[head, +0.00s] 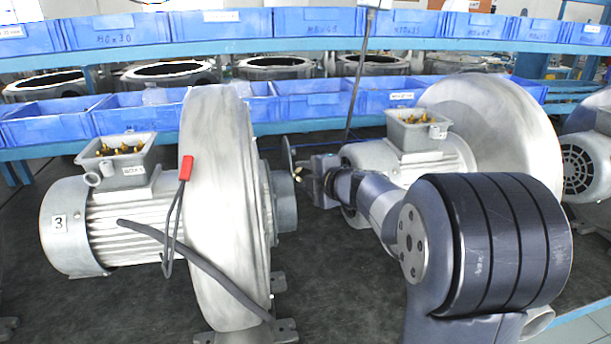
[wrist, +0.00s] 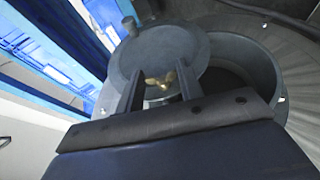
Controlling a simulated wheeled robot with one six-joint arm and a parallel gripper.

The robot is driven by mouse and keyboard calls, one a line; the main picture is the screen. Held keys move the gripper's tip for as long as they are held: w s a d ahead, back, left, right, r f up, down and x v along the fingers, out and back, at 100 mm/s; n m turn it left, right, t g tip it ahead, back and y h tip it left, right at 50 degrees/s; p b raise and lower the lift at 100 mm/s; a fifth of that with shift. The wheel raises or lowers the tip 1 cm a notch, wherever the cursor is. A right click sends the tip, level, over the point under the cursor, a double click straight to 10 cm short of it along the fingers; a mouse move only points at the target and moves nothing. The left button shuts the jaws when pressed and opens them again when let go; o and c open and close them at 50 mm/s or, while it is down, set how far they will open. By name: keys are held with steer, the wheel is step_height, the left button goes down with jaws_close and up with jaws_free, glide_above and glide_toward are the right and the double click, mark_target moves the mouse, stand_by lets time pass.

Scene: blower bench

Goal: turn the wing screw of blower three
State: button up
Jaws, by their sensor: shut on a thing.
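Blower three (head: 218,210) stands at the left in the head view, with a "3" label on its motor (head: 60,223). Its round outlet (head: 286,203) faces right, towards my arm. In the wrist view a grey round cover (wrist: 195,48) lies partly over the open outlet pipe (wrist: 262,62). The small brass wing screw (wrist: 160,84) is on this cover, between my two dark fingers. My gripper (wrist: 160,76) is shut on the wing screw. In the head view my gripper (head: 308,172) is at the outlet side, and the screw is too small to make out there.
A second blower (head: 490,120) stands behind my arm, and another (head: 590,160) is at the right edge. A red-handled tool or clip (head: 186,168) and a dark cable (head: 190,255) lie against blower three. Blue bins (head: 115,35) line the shelves behind.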

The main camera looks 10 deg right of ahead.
steer(key=shift+c, duration=0.8)
steer(key=r+g+p, duration=0.1)
steer(key=p, duration=0.5)
steer(key=shift+p, duration=0.3)
steer(key=p, duration=0.2)
steer(key=shift+m+g+p, duration=0.3)
steer(key=shift+g+p, duration=0.05)
steer(key=shift+g, duration=0.05)
steer(key=shift+w+m+g+h+p, duration=0.2)
steer(key=shift+m+g+p, duration=0.1)
steer(key=shift+g+p, duration=0.75)
steer(key=shift+w+m+g+h+p, duration=0.1)
steer(key=shift+m+g+h+p, duration=0.15)
steer(key=shift+g+p, duration=0.8)
steer(key=shift+w+m+g+h+p, duration=0.15)
steer(key=shift+m+g+p, duration=0.2)
steer(key=shift+g+p, duration=0.7)
steer(key=shift+g, duration=0.55)
